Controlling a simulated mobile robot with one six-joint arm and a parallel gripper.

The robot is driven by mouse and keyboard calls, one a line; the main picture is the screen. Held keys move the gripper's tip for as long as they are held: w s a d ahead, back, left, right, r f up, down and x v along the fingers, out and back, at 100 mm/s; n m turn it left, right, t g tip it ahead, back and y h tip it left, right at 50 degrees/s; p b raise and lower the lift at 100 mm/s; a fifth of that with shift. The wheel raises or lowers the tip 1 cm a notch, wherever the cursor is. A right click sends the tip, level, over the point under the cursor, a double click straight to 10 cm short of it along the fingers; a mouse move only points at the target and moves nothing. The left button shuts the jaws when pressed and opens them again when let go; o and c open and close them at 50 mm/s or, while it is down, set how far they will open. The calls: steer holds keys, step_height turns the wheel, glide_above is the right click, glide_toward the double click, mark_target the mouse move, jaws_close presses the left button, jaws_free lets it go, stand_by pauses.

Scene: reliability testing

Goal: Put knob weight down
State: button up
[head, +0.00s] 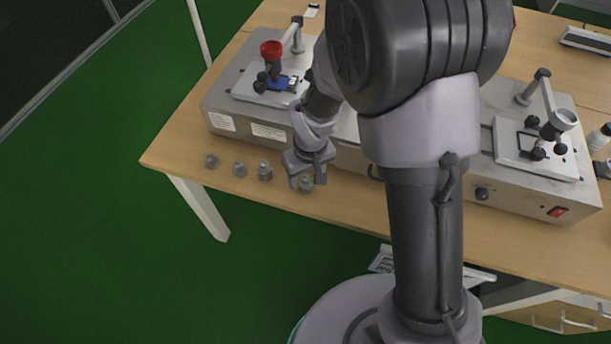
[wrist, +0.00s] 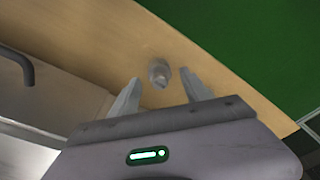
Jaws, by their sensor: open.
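A small grey metal knob weight (head: 306,184) stands on the wooden table near its front edge. In the wrist view the knob weight (wrist: 159,72) stands on bare wood, ahead of and between the fingertips. My gripper (head: 307,182) is low at the table beside this weight, with its fingers apart. In the wrist view my gripper (wrist: 160,88) is open, with nothing held between the fingers. Three more knob weights stand in a row to the left: one nearest (head: 265,171), one in the middle (head: 240,169) and one at the far left (head: 211,161).
The table's front edge (head: 230,187) is close; green floor lies beyond.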

step_height(320, 180, up, 11)
steer(key=s+p, duration=0.1)
steer(key=p, duration=0.3)
step_height(320, 180, up, 13)
steer(key=m+t, duration=0.2)
steer(key=m, duration=0.3)
glide_above(309, 187)
steer(key=s+d, duration=0.5)
steer(key=s, duration=0.1)
steer(key=s+d+r+m+t+y, duration=0.1)
steer(key=s+r+m, duration=0.3)
steer(key=s, duration=0.6)
step_height(309, 187, up, 3)
steer(key=shift+d+f+t, duration=0.15)
steer(key=shift+d+t, duration=0.65)
